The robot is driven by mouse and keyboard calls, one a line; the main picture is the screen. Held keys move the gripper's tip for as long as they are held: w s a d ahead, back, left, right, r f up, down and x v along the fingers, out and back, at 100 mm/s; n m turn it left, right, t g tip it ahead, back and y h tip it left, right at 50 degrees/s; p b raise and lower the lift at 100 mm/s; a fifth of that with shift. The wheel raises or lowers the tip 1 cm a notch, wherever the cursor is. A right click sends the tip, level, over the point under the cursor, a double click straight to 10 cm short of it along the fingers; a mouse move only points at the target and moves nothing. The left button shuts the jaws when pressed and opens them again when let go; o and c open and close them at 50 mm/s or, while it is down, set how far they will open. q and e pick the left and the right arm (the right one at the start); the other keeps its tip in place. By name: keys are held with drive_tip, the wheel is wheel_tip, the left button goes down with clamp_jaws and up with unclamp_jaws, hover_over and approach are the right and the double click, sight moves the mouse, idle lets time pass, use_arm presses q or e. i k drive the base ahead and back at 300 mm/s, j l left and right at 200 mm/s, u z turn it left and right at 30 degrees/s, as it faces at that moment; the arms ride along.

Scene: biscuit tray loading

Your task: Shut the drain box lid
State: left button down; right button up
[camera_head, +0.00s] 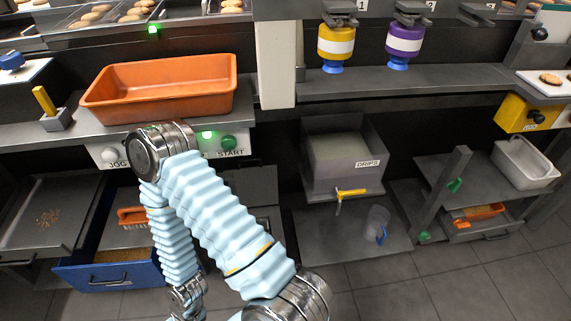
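The grey drain box marked DRIPS (325,178) stands on a low shelf under the counter, right of centre. Its top looks open, with a pale grey inside showing. A dark upright panel rises behind the opening; I cannot tell whether it is the raised lid. A yellow-handled tap (350,193) sits on the box's front. One light-blue sleeved arm of mine rises from the bottom, bends at the counter's edge and runs back down, left of the box and apart from it. No gripper fingers show.
A clear jug (377,223) stands on the shelf in front of the box. An orange tray (165,90) lies on the counter. A blue drawer (110,275) is pulled out at left. A slanted grey post (443,190) stands at right. The floor at lower right is clear.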

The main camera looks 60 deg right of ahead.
sight(258, 186)
drive_tip(key=l+z, duration=0.2)
drive_tip(key=z, duration=1.5)
